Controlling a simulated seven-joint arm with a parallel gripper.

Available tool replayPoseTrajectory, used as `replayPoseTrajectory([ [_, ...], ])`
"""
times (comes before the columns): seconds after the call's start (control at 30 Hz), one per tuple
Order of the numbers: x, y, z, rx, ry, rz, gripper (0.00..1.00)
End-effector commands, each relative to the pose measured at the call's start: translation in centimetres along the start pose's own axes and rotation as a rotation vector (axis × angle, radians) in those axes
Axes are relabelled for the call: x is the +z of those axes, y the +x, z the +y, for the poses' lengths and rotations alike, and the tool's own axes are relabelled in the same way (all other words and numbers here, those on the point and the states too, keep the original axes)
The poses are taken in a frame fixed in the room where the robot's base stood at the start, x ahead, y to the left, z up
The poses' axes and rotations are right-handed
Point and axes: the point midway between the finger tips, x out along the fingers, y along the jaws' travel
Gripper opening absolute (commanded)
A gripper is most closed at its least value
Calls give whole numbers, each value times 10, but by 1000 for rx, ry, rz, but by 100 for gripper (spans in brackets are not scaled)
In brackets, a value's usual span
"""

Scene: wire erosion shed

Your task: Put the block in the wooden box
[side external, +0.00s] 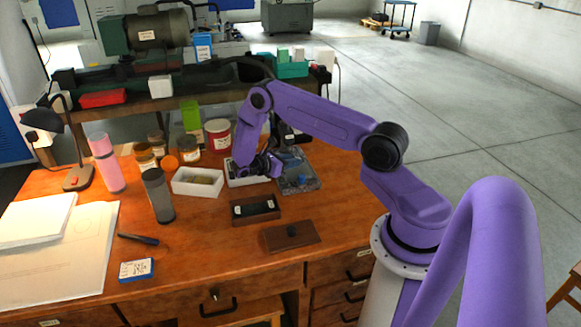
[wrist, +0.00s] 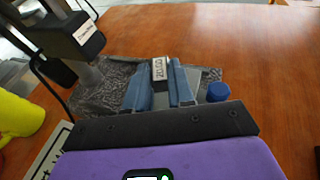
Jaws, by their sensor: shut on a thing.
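My gripper (wrist: 160,84) is shut on a small grey block (wrist: 159,69) with a white number label, held between its blue fingers over a dark speckled plate. In the side view my gripper (side external: 267,166) is at the left edge of that plate, and the block cannot be made out. The wooden box (side external: 237,220) stands open on the desk, nearer the camera than my gripper, with a dark inside and a pale label. A flat brown wooden piece with a knob (side external: 290,237), like a lid, lies to its right.
The speckled plate (side external: 311,184) carries a blue knob-like thing (wrist: 218,91) and a labelled black gauge head (wrist: 72,35) on a post. A white tray (side external: 182,188), jars and a grey bottle (side external: 158,196) stand left.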

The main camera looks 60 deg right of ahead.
Motion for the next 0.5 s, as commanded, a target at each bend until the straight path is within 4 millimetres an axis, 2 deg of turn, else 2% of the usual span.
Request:
replayPoseTrajectory([
  [0.03, -8, 2, -1, 0, -4, -1, 0],
  [0.17, -18, 6, -2, 0, -3, 0, 0],
  [0.5, -21, 6, -1, 1, -2, 0, 0],
])
